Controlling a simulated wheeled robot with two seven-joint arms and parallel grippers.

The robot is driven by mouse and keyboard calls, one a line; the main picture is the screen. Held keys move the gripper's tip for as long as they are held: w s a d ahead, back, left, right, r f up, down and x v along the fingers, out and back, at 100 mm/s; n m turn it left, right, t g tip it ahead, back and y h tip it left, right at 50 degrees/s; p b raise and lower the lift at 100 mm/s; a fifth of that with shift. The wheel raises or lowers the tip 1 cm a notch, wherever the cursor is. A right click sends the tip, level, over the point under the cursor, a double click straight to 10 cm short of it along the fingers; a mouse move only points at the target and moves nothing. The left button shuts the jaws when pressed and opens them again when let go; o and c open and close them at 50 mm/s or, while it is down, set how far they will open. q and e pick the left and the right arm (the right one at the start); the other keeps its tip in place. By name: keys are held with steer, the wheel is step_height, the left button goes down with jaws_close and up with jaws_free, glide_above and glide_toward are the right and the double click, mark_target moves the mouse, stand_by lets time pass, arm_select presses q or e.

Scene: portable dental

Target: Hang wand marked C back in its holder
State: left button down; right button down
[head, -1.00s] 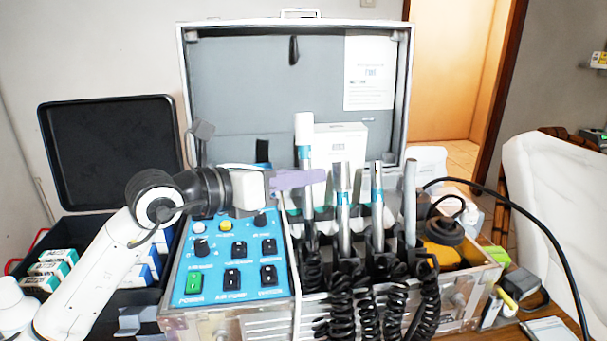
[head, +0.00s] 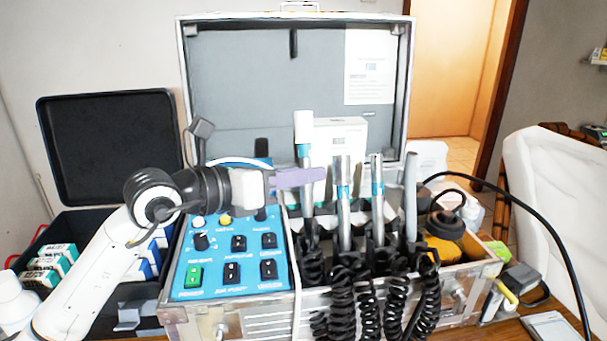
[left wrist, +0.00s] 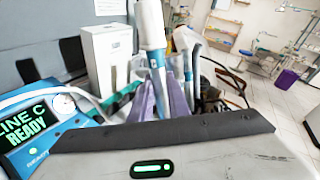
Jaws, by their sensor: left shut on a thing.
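My left gripper (head: 308,177) reaches in from the left over the blue control panel. Its purple fingers are shut on an upright wand (head: 303,128) with a white top and a blue band. In the left wrist view the same wand (left wrist: 150,25) stands between the purple fingers (left wrist: 165,98). Its lower end is close to the leftmost place in the black holder row (head: 378,258); I cannot tell whether it is seated. Several silver wands (head: 377,200) stand in the row to its right. No letter on the held wand is readable. My right gripper is not in view.
The control panel (head: 215,268) is left of the holders; a screen (left wrist: 30,125) reads "LINE C READY". A white box (head: 341,140) stands behind the wand. Coiled black cords (head: 342,300) hang in front. The open case lid (head: 240,90) rises behind.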

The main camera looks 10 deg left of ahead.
mark_target(304, 216)
arm_select(q)
steer(key=shift+f, duration=0.1)
steer(key=shift+s+d+f+b, duration=0.1)
steer(key=shift+s+f+b, duration=0.1)
steer(key=shift+f+b, duration=0.35)
steer(key=shift+s+d+f+b, duration=0.1)
steer(key=shift+s+f+b, duration=0.25)
steer(key=shift+f, duration=0.35)
steer(key=shift+s+d+f+b, duration=0.1)
steer(key=shift+f+b, duration=0.45)
steer(key=shift+f, duration=0.05)
steer(key=shift+s+d+f+b, duration=0.1)
steer(key=shift+s+f+b, duration=0.15)
steer(key=shift+f+b, duration=0.4)
steer(key=shift+s+d+f+b, duration=0.1)
steer(key=shift+s+f+b, duration=0.1)
steer(key=shift+f+b, duration=0.35)
steer(key=shift+f, duration=0.15)
steer(key=c, duration=1.6)
jaws_free()
